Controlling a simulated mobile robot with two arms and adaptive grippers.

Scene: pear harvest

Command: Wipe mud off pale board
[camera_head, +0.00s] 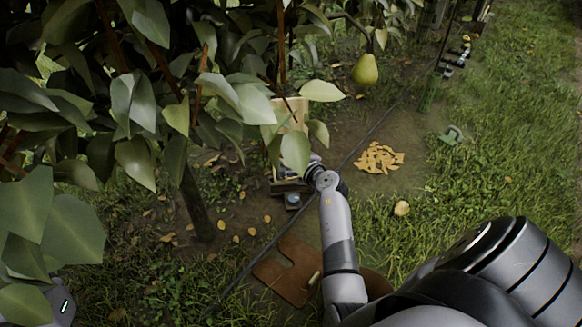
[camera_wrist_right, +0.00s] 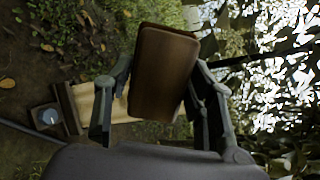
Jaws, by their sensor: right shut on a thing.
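The pale board (camera_head: 292,112) stands upright near the tree in the head view, partly hidden by leaves. In the right wrist view the pale board (camera_wrist_right: 88,100) shows behind the left finger, partly covered by the held block. My right gripper (camera_wrist_right: 160,82) is shut on a brown block (camera_wrist_right: 163,65), with a finger on each side of it. Whether the block touches the board cannot be told. In the head view my right arm reaches toward the board, and leaves hide the fingers. My left gripper is not in view.
A small box with a blue-grey round top (camera_head: 292,201) sits below the board. A brown flat piece (camera_head: 287,272) lies on the ground. A pear (camera_head: 365,70) hangs above a heap of yellow-orange leaves (camera_head: 379,158). A dark hose (camera_head: 372,131) crosses the soil. Leafy branches crowd the left.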

